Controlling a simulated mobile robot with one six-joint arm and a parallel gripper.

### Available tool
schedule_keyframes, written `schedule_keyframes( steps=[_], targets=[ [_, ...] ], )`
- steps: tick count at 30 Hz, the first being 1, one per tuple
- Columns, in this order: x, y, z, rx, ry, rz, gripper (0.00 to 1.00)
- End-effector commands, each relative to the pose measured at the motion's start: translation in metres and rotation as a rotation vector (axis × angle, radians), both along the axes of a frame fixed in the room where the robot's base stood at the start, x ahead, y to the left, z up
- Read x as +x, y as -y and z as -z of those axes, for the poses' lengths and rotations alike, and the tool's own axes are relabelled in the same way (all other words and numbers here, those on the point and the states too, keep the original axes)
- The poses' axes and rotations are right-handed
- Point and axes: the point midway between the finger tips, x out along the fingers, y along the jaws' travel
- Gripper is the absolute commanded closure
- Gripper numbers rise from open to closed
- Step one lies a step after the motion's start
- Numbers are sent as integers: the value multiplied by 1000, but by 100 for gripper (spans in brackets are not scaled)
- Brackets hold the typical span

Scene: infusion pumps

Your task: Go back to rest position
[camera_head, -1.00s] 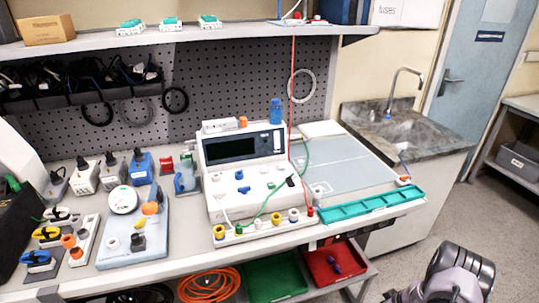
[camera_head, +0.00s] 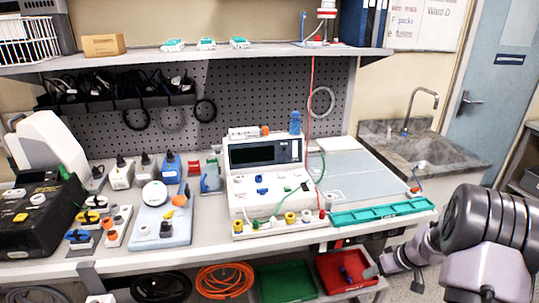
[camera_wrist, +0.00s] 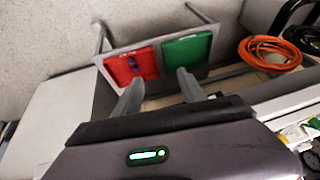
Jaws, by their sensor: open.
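My gripper (camera_wrist: 159,90) is open in the wrist view, with its two fingers apart and nothing between them. Past the fingertips are a red tray (camera_wrist: 127,68) and a green tray (camera_wrist: 187,49) on the low shelf. In the head view my arm is at the lower right, and my gripper (camera_head: 393,279) is near the right side of the red tray (camera_head: 329,273). I cannot tell from these views how far it is from the tray. A small purple-blue thing (camera_wrist: 133,63) lies in the red tray.
The workbench (camera_head: 100,252) carries a white test device (camera_head: 265,174), connectors and a teal tray (camera_head: 383,212) at its right front. A green tray (camera_head: 286,284) and an orange cable coil (camera_head: 225,281) are below. A sink (camera_head: 425,143) stands at the right. Floor shows at the lower right.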

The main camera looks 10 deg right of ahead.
Motion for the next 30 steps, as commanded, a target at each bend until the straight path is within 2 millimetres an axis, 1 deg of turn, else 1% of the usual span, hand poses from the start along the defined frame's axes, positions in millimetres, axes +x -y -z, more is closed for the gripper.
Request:
schedule_keyframes(
  steps=[1, 2, 3, 5, 6, 8, 9, 11, 12, 15, 18, 21, 30],
  targets=[
    [5, -27, -43, 6, 10, 6, 52],
    [4, -46, -68, 17, 9, 19, 52],
    [0, -74, -102, 31, 7, 37, 52],
    [-14, -116, -149, 51, 4, 68, 52],
    [-29, -145, -177, 65, 1, 91, 52],
    [-60, -188, -216, 87, -2, 133, 52],
    [-86, -215, -237, 101, -3, 164, 52],
    [-128, -248, -260, 125, -4, 218, 52],
    [-156, -264, -268, 139, -4, 254, 52],
    [-213, -288, -275, 174, 2, 336, 52],
    [-246, -297, -272, 198, 9, 396, 52],
    [-258, -298, -269, 210, 12, 423, 52],
    [-259, -298, -269, 211, 11, 426, 52]
  ],
)
